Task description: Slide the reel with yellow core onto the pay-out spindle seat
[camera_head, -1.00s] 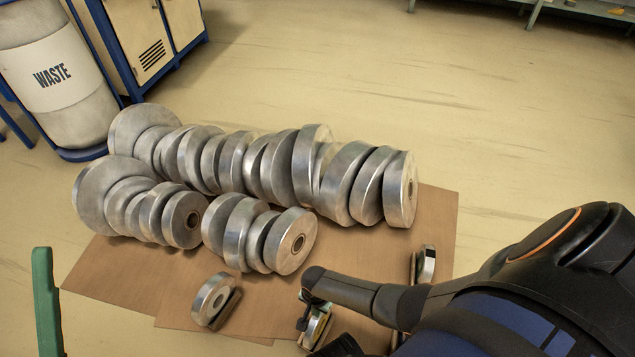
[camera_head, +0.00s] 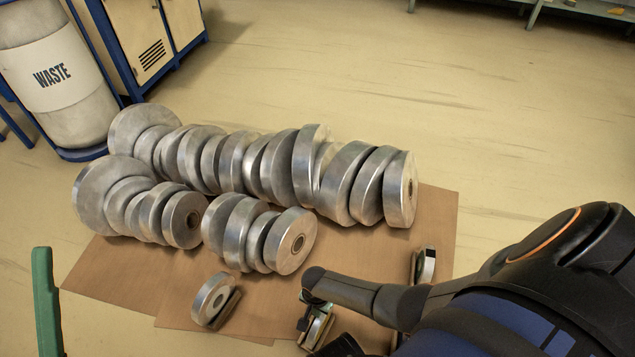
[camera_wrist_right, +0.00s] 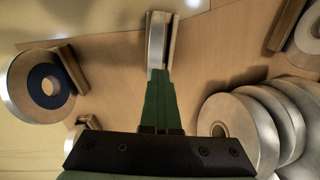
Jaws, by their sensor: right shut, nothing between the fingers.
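My right gripper (camera_wrist_right: 159,76) is shut and empty, its green fingers together in the wrist view. Just beyond the fingertips a metal reel (camera_wrist_right: 157,38) stands edge-on against a brown support. Its core is hidden, and I cannot tell whether the fingers touch it. In the head view, my right arm covers most of that area, and part of a small reel (camera_head: 318,328) shows beside it. No clearly yellow core shows; the front reel of the short row (camera_head: 291,243) has a brownish core. I cannot pick out the spindle seat. My left gripper is not in view.
Rows of grey reels (camera_head: 240,160) stand on brown sheets (camera_head: 260,310). A single reel on a support (camera_head: 213,300) stands in front. A blue-cored reel (camera_wrist_right: 46,85) is left in the wrist view; stacked reels (camera_wrist_right: 240,125) are right. A green post (camera_head: 46,305) stands lower left.

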